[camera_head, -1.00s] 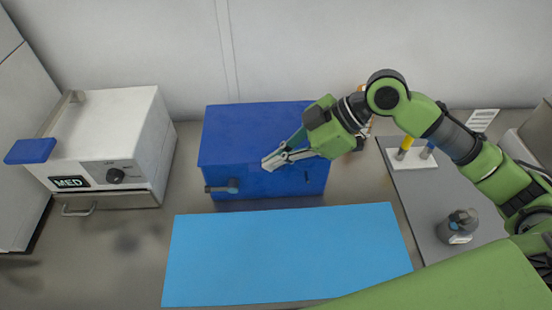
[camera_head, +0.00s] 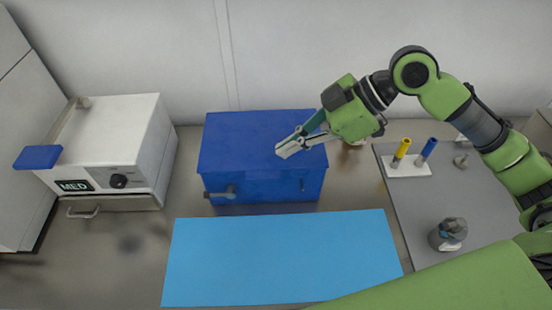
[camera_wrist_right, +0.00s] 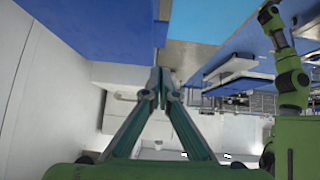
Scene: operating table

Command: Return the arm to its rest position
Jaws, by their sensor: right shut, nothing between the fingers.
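My right gripper (camera_head: 288,150) is in front of the right part of the blue box's lid in the head view, with its fingers pointing left. It is shut and empty; its fingertips also meet in the right wrist view (camera_wrist_right: 161,88). The green right arm comes in from the right side, bent at a high elbow. My left gripper is not in view.
The blue box (camera_head: 235,150) has a shut lid and a front latch. A blue mat (camera_head: 285,258) lies in front, bare. A white MED box (camera_head: 130,125) stands left. On the grey mat (camera_head: 410,225) at right stand a white holder with yellow and blue tubes (camera_head: 402,150) and a grey bottle (camera_head: 448,235).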

